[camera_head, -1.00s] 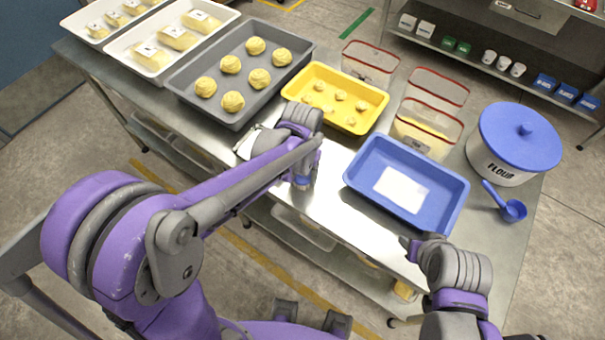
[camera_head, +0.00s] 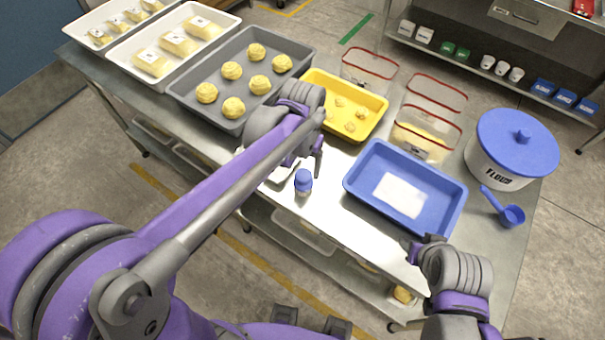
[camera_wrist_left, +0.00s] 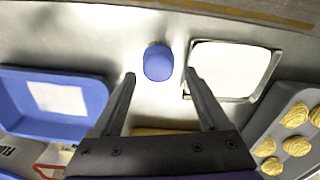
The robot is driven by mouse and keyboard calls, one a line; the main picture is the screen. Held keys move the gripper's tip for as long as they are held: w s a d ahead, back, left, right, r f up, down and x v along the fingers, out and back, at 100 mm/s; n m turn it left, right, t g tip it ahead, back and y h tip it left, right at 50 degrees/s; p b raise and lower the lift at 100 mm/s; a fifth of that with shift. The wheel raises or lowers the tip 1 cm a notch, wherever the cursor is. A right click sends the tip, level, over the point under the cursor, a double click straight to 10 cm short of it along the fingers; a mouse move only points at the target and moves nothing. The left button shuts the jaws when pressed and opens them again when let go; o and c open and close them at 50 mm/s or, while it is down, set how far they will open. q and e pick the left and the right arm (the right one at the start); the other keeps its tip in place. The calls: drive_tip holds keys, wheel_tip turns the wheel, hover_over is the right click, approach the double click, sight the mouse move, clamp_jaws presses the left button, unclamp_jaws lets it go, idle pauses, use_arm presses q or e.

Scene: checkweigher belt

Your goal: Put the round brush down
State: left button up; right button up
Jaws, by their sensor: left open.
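The round brush (camera_head: 303,183), with a blue rounded top and a paler lower part, stands upright on the steel table near its front edge. In the left wrist view its blue top (camera_wrist_left: 158,62) shows just beyond and between my left fingertips, with a gap on each side. My left gripper (camera_head: 306,166) is open and empty, behind the brush in the head view. My right gripper (camera_head: 424,244) is by the table's front edge, below the blue tray; whether its jaws are apart is unclear.
A white-topped square dish (camera_wrist_left: 230,70) lies close beside the brush, partly hidden by my arm in the head view. A blue tray (camera_head: 360,192) stands to the right, a yellow tray (camera_head: 376,104) and grey dough tray (camera_head: 186,84) behind. Bare steel lies between brush and blue tray.

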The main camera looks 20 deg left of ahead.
sight(302, 175)
use_arm(q)
wheel_tip(302, 175, up, 4)
drive_tip(key=shift+f, duration=0.1)
drive_tip(key=shift+s+r, duration=0.1)
drive_tip(key=shift+r, duration=0.1)
drive_tip(key=s+a+f+n+t, duration=0.1)
drive_tip(key=s+a+f+t, duration=0.1)
drive_tip(key=s, duration=0.4)
drive_tip(key=s+a+f+t, duration=0.2)
drive_tip(key=s+a+t, duration=0.1)
drive_tip(key=s, duration=0.3)
drive_tip(key=shift+s+a+n+t, duration=0.3)
drive_tip(key=shift+s+a+n, duration=0.1)
drive_tip(key=shift+a, duration=0.4)
drive_tip(key=shift+o, duration=0.3)
drive_tip(key=shift+f, duration=0.1)
